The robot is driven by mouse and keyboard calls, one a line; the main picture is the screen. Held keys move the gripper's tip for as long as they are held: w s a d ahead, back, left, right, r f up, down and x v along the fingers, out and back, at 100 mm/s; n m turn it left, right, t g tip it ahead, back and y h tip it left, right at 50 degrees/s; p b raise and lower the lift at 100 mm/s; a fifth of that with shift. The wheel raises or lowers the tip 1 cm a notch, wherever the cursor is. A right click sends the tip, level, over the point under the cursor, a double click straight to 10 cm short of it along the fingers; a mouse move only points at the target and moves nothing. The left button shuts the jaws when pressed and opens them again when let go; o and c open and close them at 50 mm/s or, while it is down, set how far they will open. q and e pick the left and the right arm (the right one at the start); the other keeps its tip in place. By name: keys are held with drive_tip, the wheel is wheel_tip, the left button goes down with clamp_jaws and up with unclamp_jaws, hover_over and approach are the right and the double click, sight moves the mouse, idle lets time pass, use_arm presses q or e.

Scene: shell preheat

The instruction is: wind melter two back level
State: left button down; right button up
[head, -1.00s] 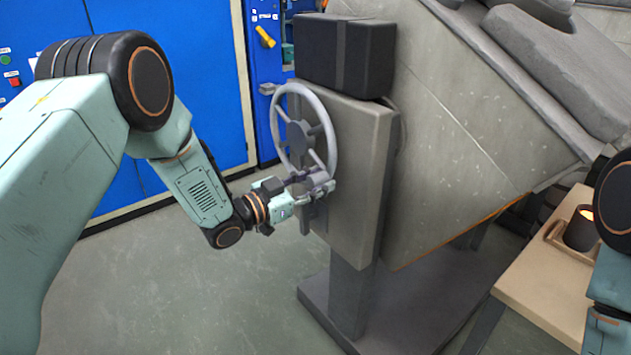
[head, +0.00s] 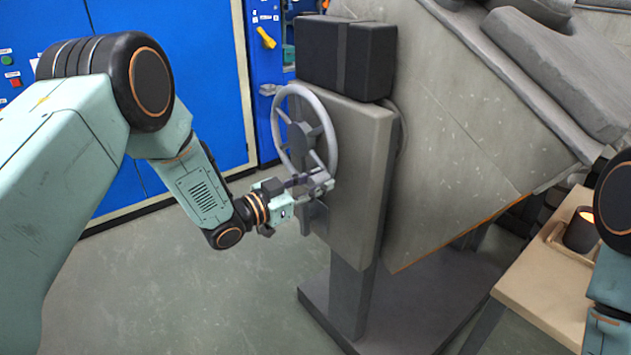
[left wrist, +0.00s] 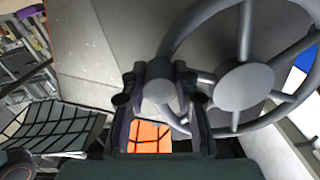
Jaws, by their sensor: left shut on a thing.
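The melter (head: 455,140) is a large grey tilted body on the right of the head view. A grey handwheel (head: 333,125) with spokes stands on the face of a grey box at its left side. My left gripper (head: 318,187) is at the lower part of the wheel, shut on its handle. In the left wrist view, both fingers (left wrist: 160,100) close around the round grey handle (left wrist: 157,88) beside the wheel rim (left wrist: 185,40). The wheel hub (left wrist: 240,85) is to the right. My right gripper is outside the view; only part of that arm shows.
A black box (head: 345,55) sits on top of the wheel's housing (head: 360,170). A wooden bench (head: 535,290) at the lower right carries a dark cup with a glowing top (head: 580,230). Blue cabinets (head: 190,80) stand behind. The floor at lower middle is clear.

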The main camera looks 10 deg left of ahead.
sight(330, 134)
use_arm(q)
drive_tip(key=shift+s+d+r+n+p, duration=0.15)
drive_tip(key=shift+d+r+n+p, duration=0.1)
drive_tip(key=shift+r+n+p, duration=0.25)
wheel_tip(330, 134, up, 9)
drive_tip(key=n+p, duration=0.8)
drive_tip(key=p, duration=0.1)
drive_tip(key=shift+r+n, duration=0.2)
drive_tip(key=shift+n, duration=0.1)
drive_tip(key=w+a+r+n+p, duration=0.1)
drive_tip(key=w+a+r+n, duration=0.1)
drive_tip(key=n, duration=0.1)
drive_tip(key=w+a+r+n+p, duration=0.1)
drive_tip(key=a+r+n+p, duration=0.1)
drive_tip(key=n, duration=0.2)
drive_tip(key=w+a+r+n+p, duration=0.2)
drive_tip(key=a+n, duration=0.1)
drive_tip(key=n, duration=0.1)
drive_tip(key=shift+w+r, duration=0.3)
drive_tip(key=shift+r, duration=0.05)
drive_tip(key=shift+w+a+r+n, duration=0.1)
drive_tip(key=shift+w+a+n, duration=0.3)
drive_tip(key=shift+n, duration=0.25)
drive_tip(key=shift+w+a+n, duration=0.25)
drive_tip(key=shift+a+n, duration=0.15)
drive_tip(key=shift+n, duration=0.25)
